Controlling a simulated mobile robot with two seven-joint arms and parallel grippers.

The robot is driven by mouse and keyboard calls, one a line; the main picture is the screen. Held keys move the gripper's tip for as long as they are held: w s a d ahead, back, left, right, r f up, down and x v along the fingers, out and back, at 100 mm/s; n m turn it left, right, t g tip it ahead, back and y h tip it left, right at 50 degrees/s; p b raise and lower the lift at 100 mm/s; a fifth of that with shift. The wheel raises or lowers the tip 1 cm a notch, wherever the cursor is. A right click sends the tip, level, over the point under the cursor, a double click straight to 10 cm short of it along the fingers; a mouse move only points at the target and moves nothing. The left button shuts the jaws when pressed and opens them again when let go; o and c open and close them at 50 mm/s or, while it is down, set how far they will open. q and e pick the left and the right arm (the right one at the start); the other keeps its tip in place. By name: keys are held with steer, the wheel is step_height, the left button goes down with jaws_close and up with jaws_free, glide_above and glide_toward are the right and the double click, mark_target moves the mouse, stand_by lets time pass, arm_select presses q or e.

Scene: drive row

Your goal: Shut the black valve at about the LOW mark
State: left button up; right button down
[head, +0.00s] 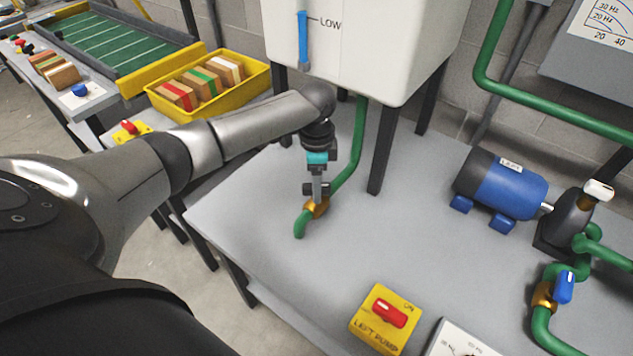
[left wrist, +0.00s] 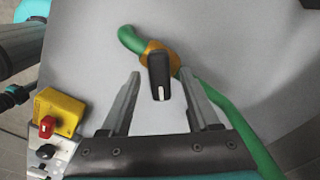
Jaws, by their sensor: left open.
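The black valve handle (left wrist: 159,75) sits on a brass body (left wrist: 150,48) in the green pipe. In the left wrist view it lies between the two spread fingers of my left gripper (left wrist: 163,92), with a gap on each side. The white tank (head: 370,50) stands above. Its blue level strip (head: 303,38) has its top a little above the LOW mark (head: 330,23). My right gripper is not in view.
A yellow LEFT PUMP box (head: 370,335) with a red switch stands at the table's front. A blue motor (head: 500,187) and a blue-handled valve (head: 564,287) are at the right. A yellow crate (head: 255,75) holds blocks at the back left. The table's middle is clear.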

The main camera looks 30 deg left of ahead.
arm_select(q)
steer(key=shift+c, duration=0.4)
jaws_close()
steer(key=shift+r+m+p, duration=0.2)
steer(key=shift+m+p, duration=0.5)
steer(key=shift+p, duration=0.3)
steer(key=shift+m+p, duration=1.75)
steer(key=shift+m, duration=0.45)
steer(key=shift+f+m+p, duration=0.15)
steer(key=shift+m+p, duration=0.2)
steer(key=shift+m, duration=0.65)
